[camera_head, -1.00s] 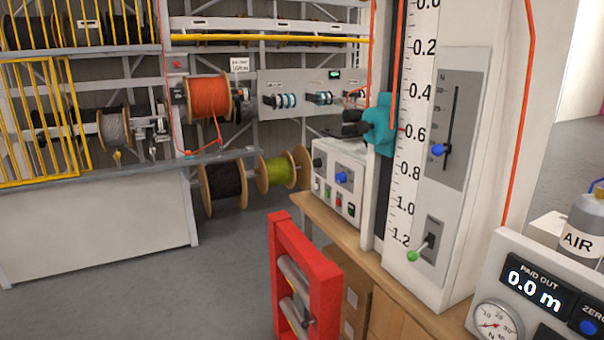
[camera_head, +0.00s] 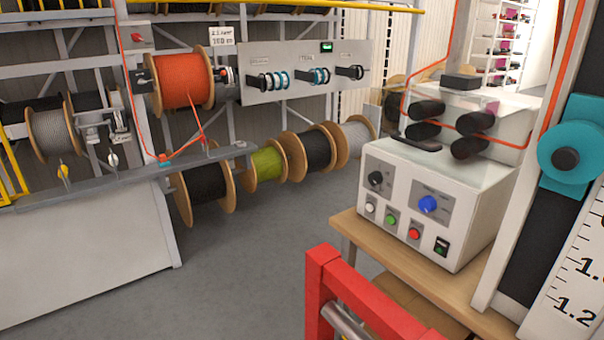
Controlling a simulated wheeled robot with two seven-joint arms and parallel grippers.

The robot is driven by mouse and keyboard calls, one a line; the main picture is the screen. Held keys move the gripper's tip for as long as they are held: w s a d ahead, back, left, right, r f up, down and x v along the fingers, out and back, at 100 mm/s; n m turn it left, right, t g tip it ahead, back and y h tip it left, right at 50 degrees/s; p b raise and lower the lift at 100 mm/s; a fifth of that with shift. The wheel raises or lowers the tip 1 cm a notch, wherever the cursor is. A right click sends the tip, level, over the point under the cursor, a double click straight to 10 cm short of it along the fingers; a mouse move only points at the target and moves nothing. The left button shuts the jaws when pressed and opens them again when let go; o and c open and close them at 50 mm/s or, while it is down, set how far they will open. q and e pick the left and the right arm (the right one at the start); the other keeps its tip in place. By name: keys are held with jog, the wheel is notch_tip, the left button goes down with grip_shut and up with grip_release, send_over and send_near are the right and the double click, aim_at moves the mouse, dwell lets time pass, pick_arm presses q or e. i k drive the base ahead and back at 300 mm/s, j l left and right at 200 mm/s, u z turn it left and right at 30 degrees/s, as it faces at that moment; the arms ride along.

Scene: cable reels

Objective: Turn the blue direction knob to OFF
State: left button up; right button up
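The blue direction knob (camera_head: 429,204) sits on a grey plate on the front of a white control box (camera_head: 466,221). Its pointer and labels are too small to read. A black knob (camera_head: 376,179) is on another plate to its left. Below them are a white button (camera_head: 370,207), a green button (camera_head: 391,219), a red button (camera_head: 414,233) and a dark switch with a green light (camera_head: 441,246). Neither of my grippers is in view.
The box stands on a wooden bench (camera_head: 447,287). A red frame (camera_head: 350,292) with metal rollers stands in front of the bench. Black rollers guide an orange cable above the box. Reels, including an orange one (camera_head: 184,81), are at the left. Grey floor between is clear.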

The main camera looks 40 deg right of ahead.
aim_at(428, 204)
jog(key=i+z, duration=0.3)
jog(key=i, duration=0.15)
jog(key=i+j+z, duration=0.15)
jog(key=i+z, duration=0.15)
jog(key=i, duration=0.15)
jog(key=i+j+z, duration=0.3)
jog(key=i+l, duration=0.05)
jog(key=i, duration=0.1)
